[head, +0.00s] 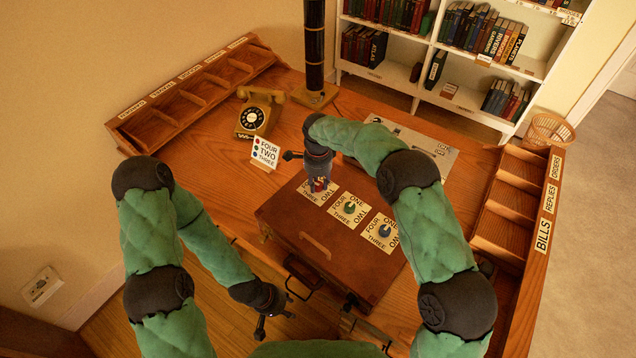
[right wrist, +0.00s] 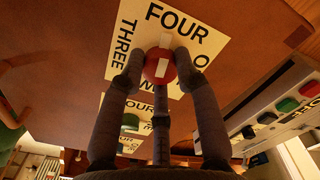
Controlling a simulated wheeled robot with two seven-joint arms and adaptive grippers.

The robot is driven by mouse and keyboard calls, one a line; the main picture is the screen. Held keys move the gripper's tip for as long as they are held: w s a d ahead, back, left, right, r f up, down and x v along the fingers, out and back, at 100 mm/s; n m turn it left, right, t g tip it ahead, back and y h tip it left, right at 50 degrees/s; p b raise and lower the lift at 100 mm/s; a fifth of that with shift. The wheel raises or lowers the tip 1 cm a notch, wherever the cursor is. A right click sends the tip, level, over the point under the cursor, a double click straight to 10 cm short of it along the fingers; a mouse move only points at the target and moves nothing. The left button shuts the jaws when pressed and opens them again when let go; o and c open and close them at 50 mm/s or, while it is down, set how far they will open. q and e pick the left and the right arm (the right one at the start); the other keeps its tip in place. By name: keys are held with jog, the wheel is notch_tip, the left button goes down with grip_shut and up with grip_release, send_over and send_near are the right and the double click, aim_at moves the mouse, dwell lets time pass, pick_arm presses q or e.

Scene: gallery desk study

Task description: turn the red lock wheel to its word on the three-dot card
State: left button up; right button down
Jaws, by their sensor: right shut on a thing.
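The three-dot card (head: 265,153) stands on the desk, reading FOUR, TWO, THREE from the top; FOUR is beside the red dot. The red lock wheel (right wrist: 158,68) sits on its word plate (right wrist: 126,45) on the brown case (head: 283,215). My right gripper (right wrist: 157,64) is shut on the wheel, a finger on each side. A pale pointer strip shows above the wheel towards FOUR; its exact aim is hard to judge. In the head view this gripper (head: 319,182) mostly hides the wheel. My left gripper (head: 281,313) is open and empty, low in front of the desk.
The green wheel (head: 349,208) and blue wheel (head: 384,231) sit on plates beside the red one. A telephone (head: 259,112) and a black post (head: 314,45) stand behind. Sorting racks line the left and right desk edges.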

aim_at(318, 184)
jog(key=shift+m, duration=1)
jog(key=c, duration=0.9)
grip_release()
jog(key=shift+r, duration=0.1)
notch_tip(318, 184, up, 12)
